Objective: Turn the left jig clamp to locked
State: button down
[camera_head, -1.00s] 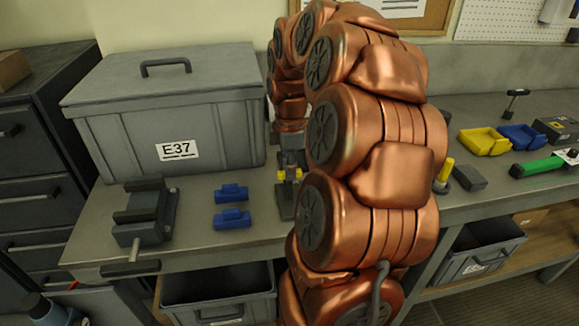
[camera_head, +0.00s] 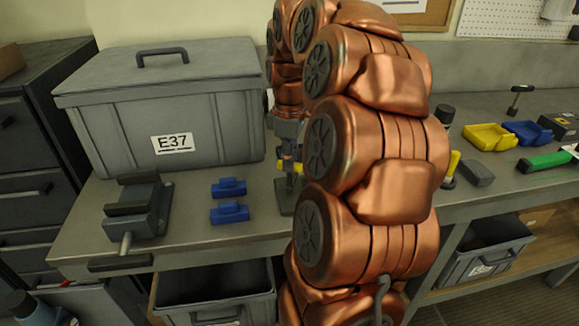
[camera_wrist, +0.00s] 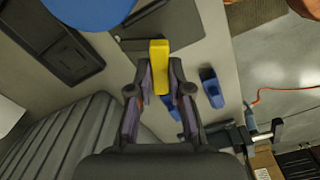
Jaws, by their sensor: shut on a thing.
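The left jig clamp (camera_head: 286,197) stands on the bench in the head view, with yellow parts showing above its dark base. My arm hides its right side. Its yellow handle (camera_wrist: 160,62) is clear in the wrist view, between my fingertips. My gripper (camera_wrist: 160,88) is shut on this handle, one finger on each side. In the head view my gripper (camera_head: 290,158) points down at the clamp, and its fingertips are hard to make out. A second clamp's yellow handle (camera_head: 453,163) shows to the right of my arm. I cannot read the lock position.
A large grey lidded box (camera_head: 220,135) labelled E37 stands behind left. A vise (camera_head: 150,215) sits at the bench's left end. Two blue blocks (camera_head: 229,187) lie between vise and clamp. Yellow (camera_head: 488,137) and blue trays stand to the right.

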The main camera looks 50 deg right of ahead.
jog(key=m+b, duration=0.2)
jog(key=m, duration=0.1)
jog(key=m+b, duration=0.2)
jog(key=m, duration=0.1)
jog(key=shift+f+m, duration=0.2)
jog(key=shift+m, duration=0.1)
jog(key=m+b, duration=0.2)
jog(key=m, duration=0.1)
jog(key=shift+r+m+b, duration=0.15)
jog(key=shift+m+b, duration=0.55)
jog(key=shift+m, duration=0.9)
jog(key=c, duration=1.1)
grip_release()
jog(key=shift+r, duration=0.1)
